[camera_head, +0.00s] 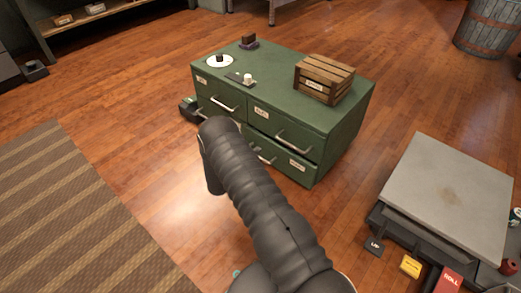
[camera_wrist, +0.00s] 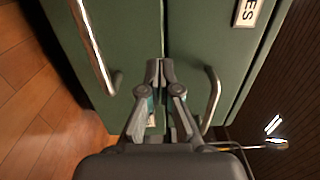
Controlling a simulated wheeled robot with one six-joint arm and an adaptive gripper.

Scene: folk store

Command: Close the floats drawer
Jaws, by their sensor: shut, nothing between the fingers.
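The green drawer cabinet (camera_head: 345,125) stands on the wooden floor, with two columns of drawers, silver handles and small white labels. A lower left drawer (camera_head: 188,108) seems to stick out past the cabinet's left side; my arm hides much of that area. I cannot read which label says floats. In the wrist view my gripper (camera_wrist: 160,68) is shut and empty, its tips close to the green drawer fronts (camera_wrist: 135,40), at the seam between two of them. I cannot tell whether they touch. One handle (camera_wrist: 92,45) is left of the tips, another handle (camera_wrist: 212,98) right.
On the cabinet top are a wooden crate (camera_head: 324,78), a white plate (camera_head: 219,61) and small items. A grey-topped unit (camera_head: 445,195) with labelled blocks stands at the right. A striped rug (camera_head: 75,215) lies at left. A barrel (camera_head: 487,28) stands at the back right.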

